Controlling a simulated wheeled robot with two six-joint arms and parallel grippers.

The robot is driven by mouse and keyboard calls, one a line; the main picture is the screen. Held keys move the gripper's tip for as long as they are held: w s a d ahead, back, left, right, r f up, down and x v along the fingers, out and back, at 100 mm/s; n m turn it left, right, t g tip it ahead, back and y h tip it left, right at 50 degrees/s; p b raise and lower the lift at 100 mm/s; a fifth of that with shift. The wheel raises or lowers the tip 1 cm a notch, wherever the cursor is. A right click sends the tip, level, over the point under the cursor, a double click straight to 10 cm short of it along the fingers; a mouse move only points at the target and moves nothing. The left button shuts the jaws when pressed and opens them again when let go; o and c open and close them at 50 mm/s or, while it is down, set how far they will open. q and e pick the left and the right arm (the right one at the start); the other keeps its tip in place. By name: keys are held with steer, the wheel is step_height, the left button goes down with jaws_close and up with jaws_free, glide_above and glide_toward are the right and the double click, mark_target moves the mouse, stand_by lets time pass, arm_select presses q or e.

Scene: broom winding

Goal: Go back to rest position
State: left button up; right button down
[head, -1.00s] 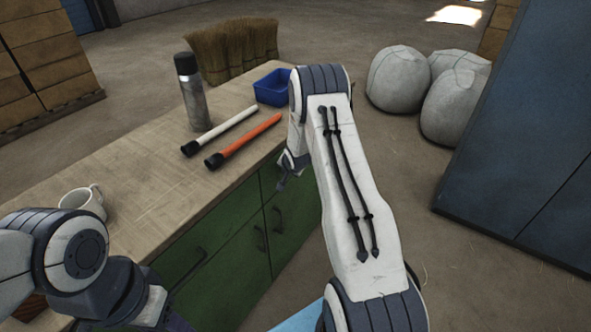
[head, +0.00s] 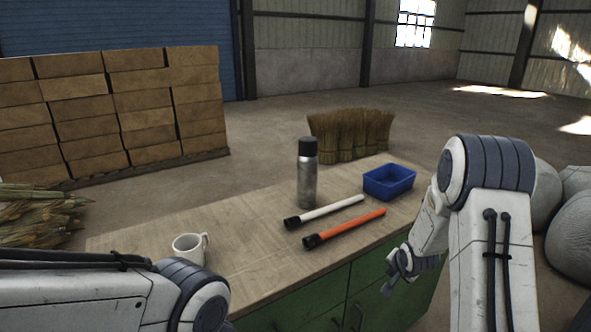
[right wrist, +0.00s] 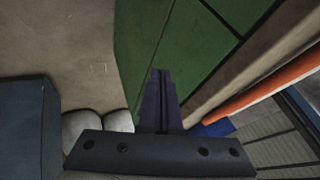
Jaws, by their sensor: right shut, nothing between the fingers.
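My right gripper (head: 392,284) is beside the right front of the workbench, in front of its green cabinet doors. In the right wrist view its fingers (right wrist: 160,100) are together with nothing between them. My left arm comes in at the lower left of the head view, and its gripper is out of the picture. On the bench (head: 130,238) lie a white stick (head: 325,212) and an orange stick (head: 345,228), side by side, each with a black end. The orange stick also shows in the right wrist view (right wrist: 262,93).
A steel flask (head: 307,180) stands behind the sticks, with a blue bin (head: 389,181) to the right. A white mug (head: 190,247) is near the left arm. Broom heads (head: 350,134) stand behind the bench. Stacked wooden blocks (head: 110,105) are at left, and pale sacks (head: 573,235) at right.

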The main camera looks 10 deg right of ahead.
steer(key=s+a+r+n+g+y, duration=0.1)
steer(key=s+a+r+n, duration=0.25)
steer(key=a, duration=0.45)
steer(key=s+a+r+n+g, duration=0.1)
steer(key=s+a+r+n, duration=0.3)
steer(key=a, duration=0.4)
steer(key=s+a+r+n+g+y, duration=0.1)
steer(key=s+a+r+n, duration=0.15)
steer(key=s+a, duration=0.4)
steer(key=s+a+r+n+g, duration=0.2)
steer(key=s+a+n, duration=0.1)
steer(key=s, duration=0.7)
steer(key=s+a+r+n+g, duration=0.1)
steer(key=s+a+r+n, duration=0.2)
steer(key=s, duration=0.7)
steer(key=a+n, duration=0.1)
steer(key=n, duration=0.1)
steer(key=shift+a+n+g+y, duration=0.2)
steer(key=shift+n+g+y, duration=0.1)
steer(key=shift+g, duration=0.1)
steer(key=shift+w, duration=0.1)
